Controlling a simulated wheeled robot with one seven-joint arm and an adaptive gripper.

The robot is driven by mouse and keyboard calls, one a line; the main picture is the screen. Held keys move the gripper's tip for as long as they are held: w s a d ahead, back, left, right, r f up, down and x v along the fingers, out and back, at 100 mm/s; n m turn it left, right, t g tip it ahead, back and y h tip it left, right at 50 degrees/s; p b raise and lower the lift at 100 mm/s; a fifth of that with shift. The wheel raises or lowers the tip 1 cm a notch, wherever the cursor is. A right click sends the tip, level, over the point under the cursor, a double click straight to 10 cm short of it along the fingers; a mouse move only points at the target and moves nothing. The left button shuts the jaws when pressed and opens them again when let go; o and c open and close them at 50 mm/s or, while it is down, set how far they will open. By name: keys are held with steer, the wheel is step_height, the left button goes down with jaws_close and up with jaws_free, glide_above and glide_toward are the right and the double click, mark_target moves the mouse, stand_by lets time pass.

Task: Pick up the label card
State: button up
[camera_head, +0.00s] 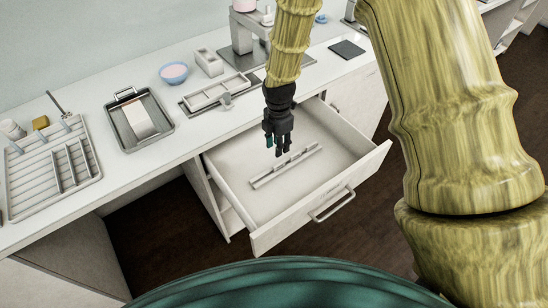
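I cannot single out the label card with certainty. A pale flat piece with a brownish end (138,118) lies in a grey metal tray (166,128) on the counter at left. A low pale strip (285,167) with small upright parts lies on the floor of the open drawer (230,165). My black gripper (278,146) points down over the drawer, above the strip's far side in the picture. Its fingers are small here and I cannot tell the gap between them. No held object is visible.
The drawer front with its handle (333,205) juts out from the white counter (110,182). A slatted rack (22,190) stands at far left.

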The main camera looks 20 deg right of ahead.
mark_target(278, 165)
steer(key=shift+s+f+p, duration=0.25)
steer(key=shift+f+p, duration=0.15)
steer(key=shift+f, duration=0.45)
step_height(278, 165, down, 4)
steer(key=shift+w+r+p, duration=0.15)
steer(key=shift+p, duration=0.25)
steer(key=shift+s+f+p, duration=0.4)
steer(key=shift+s+p, duration=0.05)
steer(key=shift+p, duration=0.2)
steer(key=f, duration=0.1)
steer(key=f+p, duration=0.1)
steer(key=f, duration=0.1)
steer(key=shift+w, duration=0.35)
steer(key=shift+s+f, duration=0.15)
steer(key=shift+f, duration=0.25)
